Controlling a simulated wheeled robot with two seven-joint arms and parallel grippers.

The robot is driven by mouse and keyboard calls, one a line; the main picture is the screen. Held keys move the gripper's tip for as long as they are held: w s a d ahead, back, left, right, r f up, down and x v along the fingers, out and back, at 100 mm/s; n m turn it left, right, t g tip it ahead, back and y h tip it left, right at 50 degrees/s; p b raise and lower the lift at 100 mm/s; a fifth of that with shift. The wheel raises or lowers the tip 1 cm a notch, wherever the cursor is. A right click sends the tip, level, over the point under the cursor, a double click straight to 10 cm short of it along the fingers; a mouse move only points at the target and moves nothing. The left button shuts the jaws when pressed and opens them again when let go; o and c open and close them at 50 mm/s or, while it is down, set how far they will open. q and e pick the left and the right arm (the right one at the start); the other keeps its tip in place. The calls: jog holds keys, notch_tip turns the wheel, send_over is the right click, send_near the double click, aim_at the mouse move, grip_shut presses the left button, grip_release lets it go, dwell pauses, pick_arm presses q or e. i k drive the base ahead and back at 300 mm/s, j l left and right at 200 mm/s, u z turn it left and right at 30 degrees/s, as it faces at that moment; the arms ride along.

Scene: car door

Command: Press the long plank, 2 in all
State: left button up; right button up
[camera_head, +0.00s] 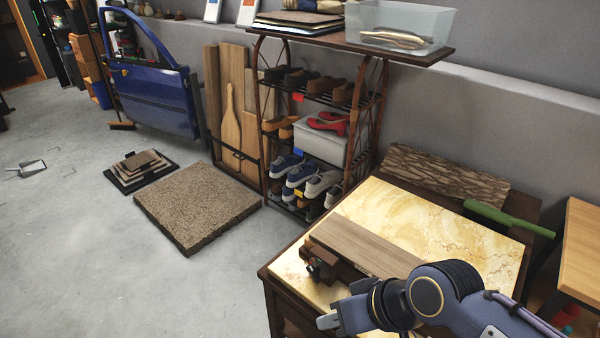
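A long light-brown wooden plank (362,244) lies on the yellow marble top of the table (478,238). A dark brown wooden block with a black knob (322,262) sits at its left end. My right arm covers part of the plank's near right side. My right gripper (332,319) is low in the view, left of the arm, in front of the plank's near left end and apart from it in the picture. Its fingers are small and seen from the side, so their opening is unclear. My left gripper is out of view.
A rough bark-like board (446,172) and a green long-handled object (505,217) lie at the table's back. A shoe rack (364,125) stands behind left.

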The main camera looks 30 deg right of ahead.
aim_at(373, 255)
jog(key=z, duration=1.75)
jog(key=k+l, duration=0.05)
